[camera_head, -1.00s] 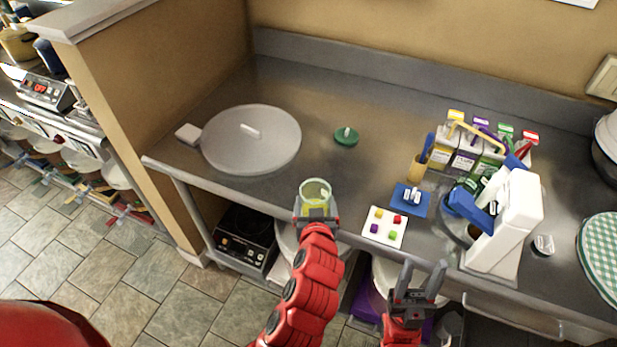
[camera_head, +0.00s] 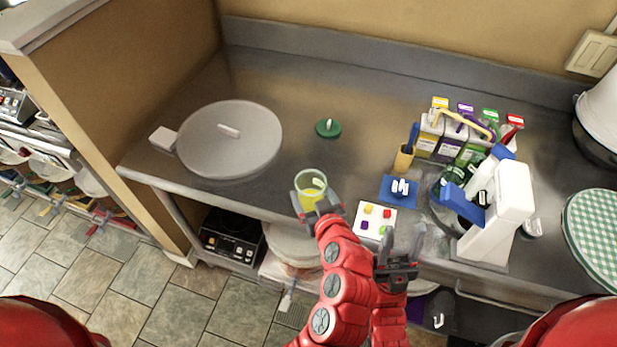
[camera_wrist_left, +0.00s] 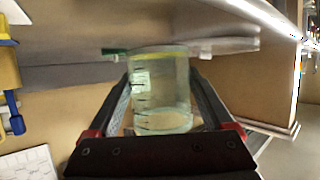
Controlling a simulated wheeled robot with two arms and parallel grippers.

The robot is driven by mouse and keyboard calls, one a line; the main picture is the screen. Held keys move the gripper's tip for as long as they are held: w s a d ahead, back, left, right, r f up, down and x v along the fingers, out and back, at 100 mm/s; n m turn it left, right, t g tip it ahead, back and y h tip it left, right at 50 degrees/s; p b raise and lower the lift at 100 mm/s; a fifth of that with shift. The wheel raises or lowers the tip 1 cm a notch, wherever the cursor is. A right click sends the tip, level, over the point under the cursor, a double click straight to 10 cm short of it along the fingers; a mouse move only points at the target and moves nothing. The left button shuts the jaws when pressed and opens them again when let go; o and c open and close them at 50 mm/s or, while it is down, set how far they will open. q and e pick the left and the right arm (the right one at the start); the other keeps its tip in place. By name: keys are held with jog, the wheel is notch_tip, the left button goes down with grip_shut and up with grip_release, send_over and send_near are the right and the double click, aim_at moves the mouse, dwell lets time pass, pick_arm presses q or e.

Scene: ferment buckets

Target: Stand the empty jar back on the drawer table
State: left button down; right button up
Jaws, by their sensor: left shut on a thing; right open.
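A small clear jar (camera_head: 311,183) with a yellow-green tint is held in my left gripper (camera_head: 316,204). It appears over the front edge of the steel drawer table (camera_head: 290,95); I cannot tell its height above the top. In the left wrist view the jar (camera_wrist_left: 160,88) sits between the two fingers, with dark marks and a pale label on its wall. It looks see-through, with a yellowish band low in it. My right gripper (camera_head: 398,268) is open and empty, in front of the table's edge.
A large round grey lid (camera_head: 230,145) and a small green lid (camera_head: 328,129) lie on the table. A white board with coloured cubes (camera_head: 372,222), a blue pad (camera_head: 398,190), cartons (camera_head: 455,135) and a white machine (camera_head: 505,215) stand right. Bare steel lies between the lids.

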aim_at(312, 189)
pick_arm(q)
jog(key=w, duration=0.2)
jog(key=w+p, duration=0.1)
jog(key=w, duration=0.3)
jog(key=shift+w+a+f+p, duration=0.2)
jog(key=shift+a+p, duration=0.1)
jog(key=shift+p, duration=0.05)
notch_tip(312, 189, down, 3)
jog(key=shift+r+p, duration=0.15)
jog(key=shift+p, duration=0.6)
jog(key=shift+f, duration=0.5)
jog(key=shift+f+b, duration=0.2)
jog(key=shift+b, duration=0.15)
grip_release()
jog(key=shift+r, duration=0.1)
